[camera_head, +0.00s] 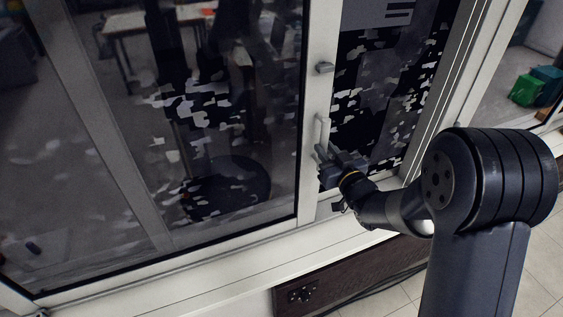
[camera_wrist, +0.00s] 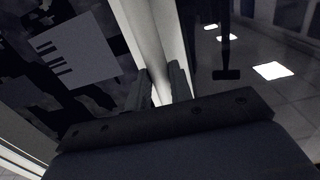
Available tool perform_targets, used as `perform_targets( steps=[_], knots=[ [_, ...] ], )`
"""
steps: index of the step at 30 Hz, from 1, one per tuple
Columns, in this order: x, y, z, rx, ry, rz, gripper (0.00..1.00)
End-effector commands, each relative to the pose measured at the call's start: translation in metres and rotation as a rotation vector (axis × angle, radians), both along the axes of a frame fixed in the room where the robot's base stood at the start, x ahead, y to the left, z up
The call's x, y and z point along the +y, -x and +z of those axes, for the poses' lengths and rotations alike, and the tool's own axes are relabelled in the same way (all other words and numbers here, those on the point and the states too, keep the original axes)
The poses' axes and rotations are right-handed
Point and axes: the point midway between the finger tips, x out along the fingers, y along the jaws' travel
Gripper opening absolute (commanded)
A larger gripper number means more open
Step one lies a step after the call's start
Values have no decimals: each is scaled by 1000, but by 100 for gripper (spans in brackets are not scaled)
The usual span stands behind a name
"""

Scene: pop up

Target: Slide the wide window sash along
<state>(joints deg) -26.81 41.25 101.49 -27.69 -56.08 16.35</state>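The wide window sash (camera_head: 308,200) has a pale frame around a large dark reflective pane and fills the left and middle of the head view. Its right upright carries a pale bar handle (camera_head: 321,132). My gripper (camera_head: 326,168) is at the lower end of this handle, close against the upright. In the wrist view, the two dark fingers (camera_wrist: 161,88) stand a small gap apart, with the pale upright (camera_wrist: 150,35) behind them. A pale strip shows between the fingers. I cannot tell whether they press on the handle, whose lower end is hidden.
A small grey catch (camera_head: 324,68) sits above the handle. A dark patterned panel (camera_head: 385,95) shows right of the upright, then the pale outer frame (camera_head: 462,65). The sill (camera_head: 200,280) runs below. Green boxes (camera_head: 527,90) stand at far right.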

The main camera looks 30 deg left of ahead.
Motion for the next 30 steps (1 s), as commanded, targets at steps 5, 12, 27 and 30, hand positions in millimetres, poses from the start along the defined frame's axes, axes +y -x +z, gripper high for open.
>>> perform_targets(
  steps=[5, 12, 27, 30],
  knots=[
    [0, 0, 0, 1, 1, 0, 1],
    [6, 7, -2, -1, 2, 4, 1],
    [29, 35, -2, -1, 2, 5, 1],
    [34, 40, -3, 1, 2, 4, 1]
  ],
)
